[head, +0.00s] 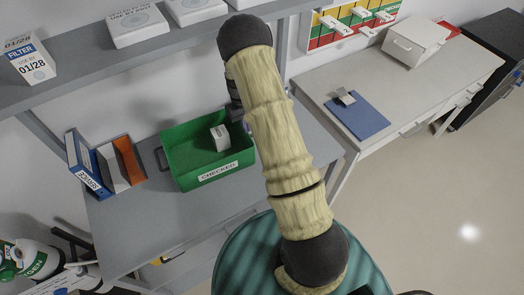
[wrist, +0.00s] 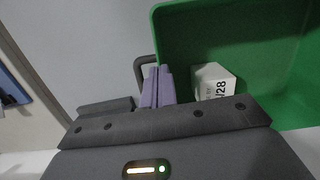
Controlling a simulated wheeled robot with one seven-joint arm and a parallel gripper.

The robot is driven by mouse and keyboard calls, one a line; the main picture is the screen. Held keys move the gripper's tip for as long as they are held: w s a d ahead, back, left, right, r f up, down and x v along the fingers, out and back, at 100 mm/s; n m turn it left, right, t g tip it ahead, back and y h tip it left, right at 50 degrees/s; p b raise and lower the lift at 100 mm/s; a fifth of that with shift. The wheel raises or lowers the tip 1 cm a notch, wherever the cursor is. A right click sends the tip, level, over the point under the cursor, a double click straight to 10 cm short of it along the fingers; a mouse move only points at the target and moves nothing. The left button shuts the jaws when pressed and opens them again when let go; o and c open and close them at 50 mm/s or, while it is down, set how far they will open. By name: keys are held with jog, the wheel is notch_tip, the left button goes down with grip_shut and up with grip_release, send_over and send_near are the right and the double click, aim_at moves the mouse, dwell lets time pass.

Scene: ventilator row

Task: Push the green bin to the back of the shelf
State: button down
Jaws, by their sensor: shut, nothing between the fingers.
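The green bin (head: 183,180), labelled CHECKED, stands on the lower grey shelf (head: 115,240). A small white box (head: 220,137) sits inside it. In the wrist view, the green bin (wrist: 185,50) fills the upper right and the white box (wrist: 213,82) shows inside. My gripper (wrist: 157,87) is shut and empty, its purple fingers together beside the bin's dark handle (wrist: 141,70). In the head view, my arm covers the bin's right end and most of the gripper, with a bit of purple by the bin's right wall. I cannot tell whether the fingers touch the bin.
Blue and orange binders (head: 125,165) stand left of the bin. An upper shelf (head: 110,60) with white boxes hangs over the back. A side table (head: 400,75) with a blue clipboard (head: 357,117) stands to the right. Bare shelf lies in front of the bin.

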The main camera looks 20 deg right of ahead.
jog(key=w+a+b, duration=0.1)
jog(key=w+b, duration=0.1)
jog(key=w, duration=0.6)
jog(key=shift+f, duration=0.35)
jog(key=shift+w, duration=0.1)
jog(key=shift+w+r+p, duration=0.2)
jog(key=shift+r+p, duration=0.25)
jog(key=shift+r, duration=0.3)
